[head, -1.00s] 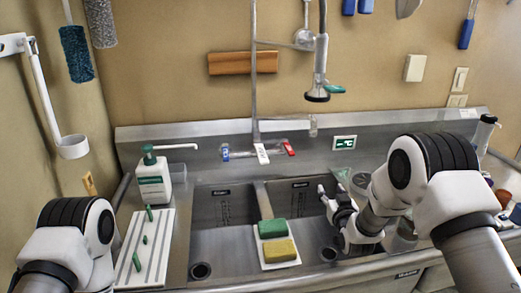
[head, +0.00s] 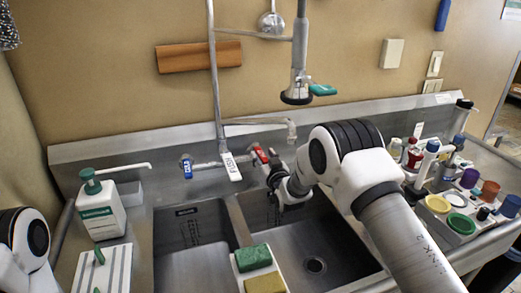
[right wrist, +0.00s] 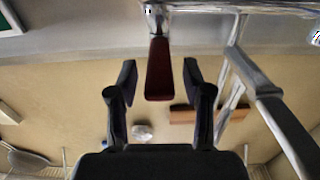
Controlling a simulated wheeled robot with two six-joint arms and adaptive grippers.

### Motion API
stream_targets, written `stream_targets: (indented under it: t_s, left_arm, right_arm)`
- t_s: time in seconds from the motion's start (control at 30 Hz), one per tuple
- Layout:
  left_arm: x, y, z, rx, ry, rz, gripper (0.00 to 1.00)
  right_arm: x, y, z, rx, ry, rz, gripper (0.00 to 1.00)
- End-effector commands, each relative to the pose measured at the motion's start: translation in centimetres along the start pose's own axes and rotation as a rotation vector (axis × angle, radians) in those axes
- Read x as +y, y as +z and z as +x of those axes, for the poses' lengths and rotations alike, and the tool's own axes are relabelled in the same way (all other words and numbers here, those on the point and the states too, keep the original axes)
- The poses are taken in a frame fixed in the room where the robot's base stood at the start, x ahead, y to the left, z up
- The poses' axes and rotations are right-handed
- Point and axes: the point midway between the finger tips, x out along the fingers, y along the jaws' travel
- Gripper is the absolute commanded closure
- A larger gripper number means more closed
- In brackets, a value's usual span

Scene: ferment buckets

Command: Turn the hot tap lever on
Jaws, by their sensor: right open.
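The hot tap lever is red (head: 261,154) and sits at the right end of the faucet body on the sink's back ledge. My right gripper (head: 275,166) is beside it in the head view, partly hidden by its own wrist. In the right wrist view the red lever (right wrist: 159,70) lies between the two spread fingers of the right gripper (right wrist: 150,82), with gaps on both sides. The blue cold lever (head: 187,167) is at the faucet's left end. My left gripper is out of view; only part of my left arm shows.
A sponge tray (head: 235,268) with a green and a yellow sponge lies on the sink divider. A soap bottle (head: 102,208) stands left. The spout (head: 255,121) and hanging sprayer (head: 298,90) are above the gripper. Bottles and cups crowd the right counter.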

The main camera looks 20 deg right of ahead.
Motion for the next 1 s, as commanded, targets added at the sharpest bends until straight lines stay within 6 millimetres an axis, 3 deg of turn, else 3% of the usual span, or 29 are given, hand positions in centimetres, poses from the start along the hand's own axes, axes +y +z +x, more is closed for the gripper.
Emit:
stream_targets:
  t_s: [0.2, 0.43, 0.6, 1.0]
  left_arm:
    - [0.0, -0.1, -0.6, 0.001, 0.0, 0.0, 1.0]
    - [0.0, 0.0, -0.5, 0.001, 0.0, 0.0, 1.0]
    - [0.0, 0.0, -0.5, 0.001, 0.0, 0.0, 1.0]
    - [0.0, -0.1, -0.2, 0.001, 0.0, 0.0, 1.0]
  right_arm:
    - [0.0, 0.1, 2.3, -0.001, 0.0, 0.0, 0.5]
    - [0.0, 0.1, 2.4, -0.001, 0.0, 0.0, 0.5]
    - [0.0, 0.1, 2.4, -0.001, 0.0, 0.0, 1.0]
    - [0.1, 0.2, 2.1, -0.002, -0.018, 0.001, 1.0]
